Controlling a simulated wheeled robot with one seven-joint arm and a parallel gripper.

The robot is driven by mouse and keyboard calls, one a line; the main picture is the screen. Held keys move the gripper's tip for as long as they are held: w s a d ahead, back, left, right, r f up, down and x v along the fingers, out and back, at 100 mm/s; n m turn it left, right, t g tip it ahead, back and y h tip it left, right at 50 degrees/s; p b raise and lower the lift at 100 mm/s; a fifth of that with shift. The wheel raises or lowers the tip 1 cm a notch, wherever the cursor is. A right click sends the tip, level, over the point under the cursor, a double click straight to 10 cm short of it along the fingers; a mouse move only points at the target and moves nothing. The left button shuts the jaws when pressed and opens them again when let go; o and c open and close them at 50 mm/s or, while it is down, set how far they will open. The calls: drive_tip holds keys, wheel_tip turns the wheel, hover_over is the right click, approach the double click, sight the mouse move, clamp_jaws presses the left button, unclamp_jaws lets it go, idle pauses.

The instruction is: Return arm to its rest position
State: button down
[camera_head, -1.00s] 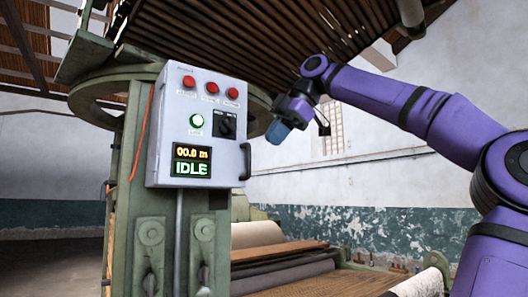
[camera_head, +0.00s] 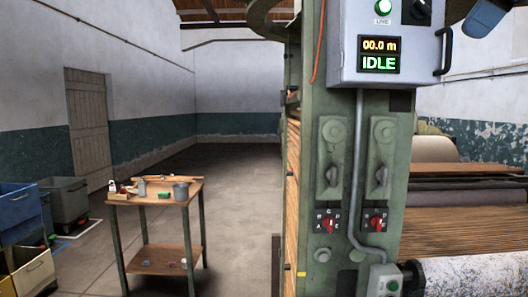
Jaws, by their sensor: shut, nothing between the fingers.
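My gripper (camera_head: 486,20) shows only as a blue piece at the top right edge, just right of the grey control box (camera_head: 411,70). It is shut and empty, and touches nothing that I can see. The rest of my arm is out of view. The box is mounted on a green machine post (camera_head: 345,160). Its display (camera_head: 379,54) reads 00.0 m and IDLE, and a green LIVE lamp (camera_head: 383,7) is lit above it. The top of the box is cut off.
Rotary switches (camera_head: 375,221) and a small green-button box (camera_head: 384,281) are lower on the machine. Rollers (camera_head: 465,275) lie at right. A small wooden table (camera_head: 153,190) holds tools and a cup. Bins (camera_head: 30,220) stand at far left. The floor between is open.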

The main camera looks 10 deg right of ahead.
drive_tip(key=s+a+f+m+h, duration=0.1)
drive_tip(key=a+f+m, duration=0.3)
drive_tip(key=f, duration=0.7)
drive_tip(key=s+a+f+m+h, duration=0.1)
drive_tip(key=a+f+m, duration=0.2)
drive_tip(key=f, duration=0.8)
drive_tip(key=s+a+f+m+h, duration=0.1)
drive_tip(key=a+f+m, duration=0.3)
drive_tip(key=a+f, duration=0.3)
wheel_tip(320, 180, down, 4)
drive_tip(key=shift+s+f+m+g, duration=0.1)
drive_tip(key=shift+s+m+g, duration=0.1)
drive_tip(key=shift+m+g, duration=0.15)
